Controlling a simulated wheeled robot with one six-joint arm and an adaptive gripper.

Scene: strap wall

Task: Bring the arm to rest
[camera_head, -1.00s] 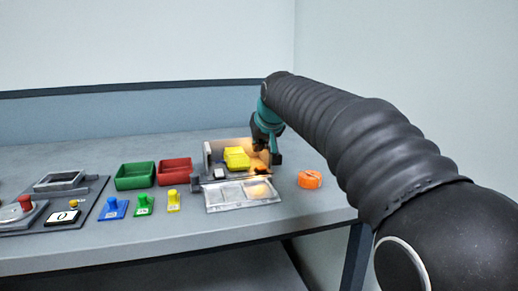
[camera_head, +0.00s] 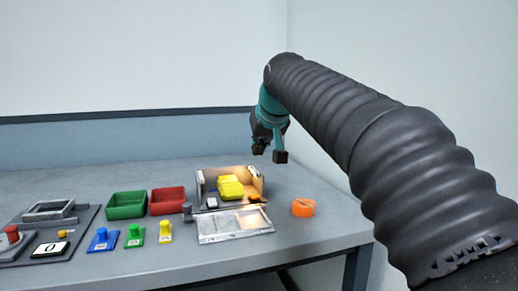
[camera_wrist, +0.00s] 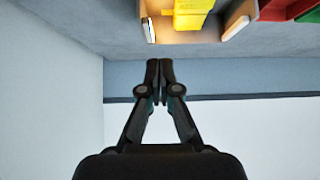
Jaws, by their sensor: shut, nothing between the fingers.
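My gripper (camera_head: 269,153) hangs in the air above and behind the right side of an open box in the head view. It is apart from everything. In the wrist view its two dark fingers (camera_wrist: 159,68) are together with nothing between them. My black ribbed arm reaches in from the right. The open box (camera_head: 258,185) holds a yellow block (camera_head: 230,187) and some small dark and white items that are hard to make out. The yellow block also shows at the top of the wrist view (camera_wrist: 188,15).
A clear lid or tray (camera_head: 235,226) lies before the box. Left are a red bin (camera_head: 167,201), a green bin (camera_head: 126,206), and blue, green and yellow knobbed pieces (camera_head: 165,233). An orange round piece (camera_head: 303,208) sits on the right. A wall stands behind the counter.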

